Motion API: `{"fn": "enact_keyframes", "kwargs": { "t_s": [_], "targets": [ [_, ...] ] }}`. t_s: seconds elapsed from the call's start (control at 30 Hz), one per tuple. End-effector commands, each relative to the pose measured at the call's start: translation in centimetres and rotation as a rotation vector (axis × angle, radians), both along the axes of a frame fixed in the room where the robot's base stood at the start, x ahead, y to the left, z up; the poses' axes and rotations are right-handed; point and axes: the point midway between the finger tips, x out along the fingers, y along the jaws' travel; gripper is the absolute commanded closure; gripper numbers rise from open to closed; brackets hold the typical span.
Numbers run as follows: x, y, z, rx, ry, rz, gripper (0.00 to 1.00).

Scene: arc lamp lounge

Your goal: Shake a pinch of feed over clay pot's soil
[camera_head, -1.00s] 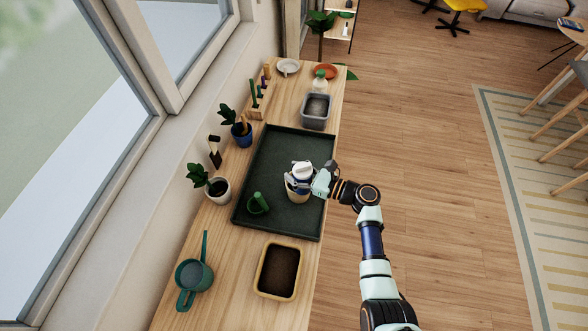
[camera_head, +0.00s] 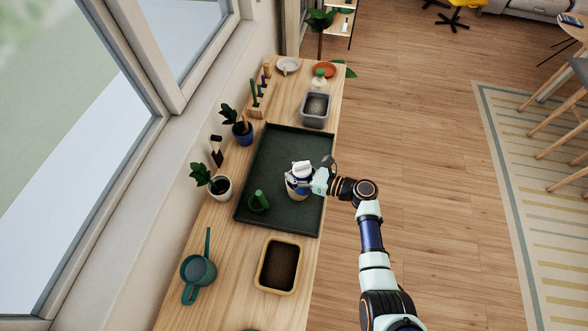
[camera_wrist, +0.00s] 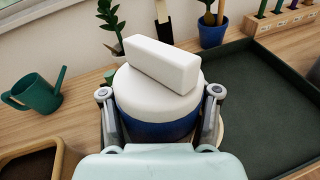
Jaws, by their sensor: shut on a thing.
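My gripper (camera_head: 303,181) is shut around a blue container with a white top (camera_wrist: 160,128), one finger on each side in the wrist view. A white bar stands across the container's top. In the head view the container (camera_head: 301,168) is held above a tan pot (camera_head: 297,194) on the dark green tray (camera_head: 280,146). The gripper and container hide most of the pot and its soil. Only a bit of pale rim shows at the container's right in the wrist view. I see no falling feed.
A green scoop-like thing (camera_head: 259,201) stands left of the pot in the tray. A white potted plant (camera_head: 221,189), a blue potted plant (camera_head: 242,137), a teal watering can (camera_head: 199,271), a soil box (camera_head: 278,266) and a grey bin (camera_head: 316,109) surround the tray.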

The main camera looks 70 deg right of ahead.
Motion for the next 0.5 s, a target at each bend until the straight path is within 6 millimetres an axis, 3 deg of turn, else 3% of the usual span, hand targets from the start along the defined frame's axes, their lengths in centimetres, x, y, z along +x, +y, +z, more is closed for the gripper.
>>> {"fn": "enact_keyframes", "kwargs": {
  "t_s": [0.5],
  "targets": [
    [-0.05, 0.06, 0.09, 0.060, 0.056, 0.001, 0.91]
  ]
}}
